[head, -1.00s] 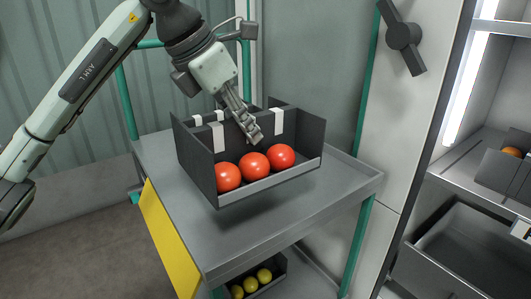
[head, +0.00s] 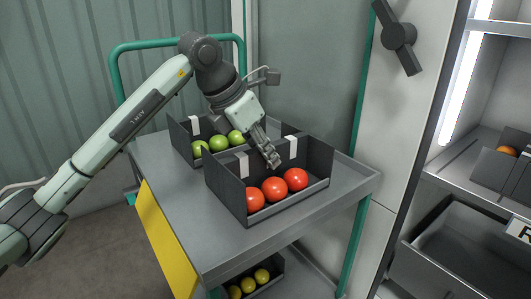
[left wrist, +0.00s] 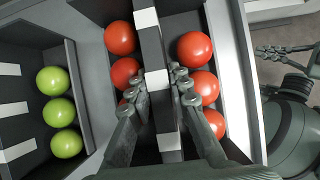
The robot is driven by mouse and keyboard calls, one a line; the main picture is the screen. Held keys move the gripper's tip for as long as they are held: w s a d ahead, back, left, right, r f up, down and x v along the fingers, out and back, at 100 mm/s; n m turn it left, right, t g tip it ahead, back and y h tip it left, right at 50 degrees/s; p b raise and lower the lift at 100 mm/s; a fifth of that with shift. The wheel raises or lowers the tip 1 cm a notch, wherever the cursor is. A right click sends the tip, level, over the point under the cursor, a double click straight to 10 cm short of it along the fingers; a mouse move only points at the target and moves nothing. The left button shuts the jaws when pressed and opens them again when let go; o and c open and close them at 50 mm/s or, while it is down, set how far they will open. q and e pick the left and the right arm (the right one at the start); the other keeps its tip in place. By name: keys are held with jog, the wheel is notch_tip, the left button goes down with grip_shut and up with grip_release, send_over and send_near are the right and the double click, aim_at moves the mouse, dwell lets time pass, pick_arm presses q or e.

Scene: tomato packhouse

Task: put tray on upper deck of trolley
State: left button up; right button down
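A dark grey tray (head: 229,185) with red tomatoes (head: 274,189) is over the right part of the trolley's upper deck (head: 205,236), level, its underside at or very near the surface; I cannot tell whether it touches. My left gripper (head: 274,162) reaches down into the tray. In the left wrist view its fingers (left wrist: 160,95) are closed on both sides of the tray's central divider (left wrist: 153,50), with red tomatoes on either side. My right gripper (left wrist: 272,51) shows only at the right edge of the left wrist view, its finger opening unclear.
A second grey tray (head: 181,140) with green tomatoes stands behind left on the same deck. A tray (head: 262,287) of yellow tomatoes is on the lower deck. A yellow panel (head: 165,240) covers the trolley's left side. A cabinet with shelves (head: 455,172) stands at right.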

pick_arm(q)
jog(key=o, duration=0.3)
